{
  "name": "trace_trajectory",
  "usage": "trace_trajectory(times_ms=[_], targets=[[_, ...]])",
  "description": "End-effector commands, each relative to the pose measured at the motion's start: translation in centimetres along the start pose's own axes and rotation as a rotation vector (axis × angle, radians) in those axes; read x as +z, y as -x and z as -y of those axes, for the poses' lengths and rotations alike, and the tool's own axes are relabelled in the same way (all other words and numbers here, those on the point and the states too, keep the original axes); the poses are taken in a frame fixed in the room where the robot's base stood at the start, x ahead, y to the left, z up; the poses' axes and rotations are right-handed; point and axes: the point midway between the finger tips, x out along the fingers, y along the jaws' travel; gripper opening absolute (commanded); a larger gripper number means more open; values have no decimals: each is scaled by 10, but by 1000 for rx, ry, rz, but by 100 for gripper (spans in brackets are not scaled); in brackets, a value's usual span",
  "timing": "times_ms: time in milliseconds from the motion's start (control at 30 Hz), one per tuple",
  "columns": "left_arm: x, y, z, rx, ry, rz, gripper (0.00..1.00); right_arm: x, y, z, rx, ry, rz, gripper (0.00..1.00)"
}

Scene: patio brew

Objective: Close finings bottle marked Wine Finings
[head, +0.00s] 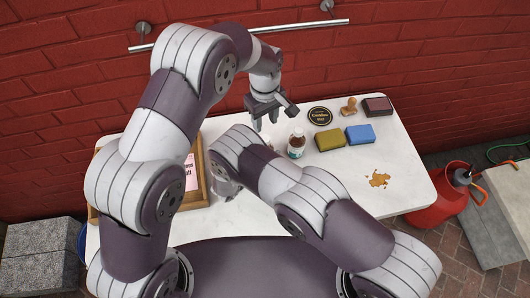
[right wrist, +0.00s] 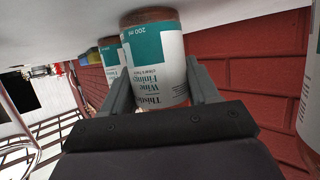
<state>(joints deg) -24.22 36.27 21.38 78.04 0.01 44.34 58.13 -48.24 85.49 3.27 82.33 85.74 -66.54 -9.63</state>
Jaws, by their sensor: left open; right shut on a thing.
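My right gripper (right wrist: 163,85) is shut on a brown bottle (right wrist: 155,60) with a white and teal label reading Wine Finings, in the right wrist view. Its label appears upside down there, and its mouth and cap cannot be made out. In the head view my right arm hides that bottle. A similar brown bottle (head: 297,146) with a white and teal label stands upright on the white table (head: 400,150); I cannot tell whether its top is capped. My left gripper (head: 265,120) is open and empty, pointing down above the table's back, left of the standing bottle.
Right of the standing bottle lie an olive-yellow block (head: 329,140), a blue block (head: 360,135), a round black sign (head: 319,116), a wooden stamp (head: 349,106) and a dark pad (head: 377,106). A wooden tray (head: 201,165) is partly hidden by my arms.

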Motion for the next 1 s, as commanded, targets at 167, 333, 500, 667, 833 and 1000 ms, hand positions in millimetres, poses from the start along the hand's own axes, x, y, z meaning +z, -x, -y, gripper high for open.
trace_trajectory(times_ms=[167,333,500,667,833,1000], targets=[[0,0,0,0,0,0,43,0,0,0,0,0,0,0],[0,-6,0,-1,-1,1,43,0,0,0,0,0,0,0],[0,-31,0,-2,-2,1,43,0,0,0,0,0,0,0],[0,-57,0,-2,-2,1,43,0,0,0,0,0,0,0],[0,-75,0,-1,-3,0,43,0,0,0,0,0,0,0],[0,-80,0,1,-3,-1,43,0,0,0,0,0,0,0]])
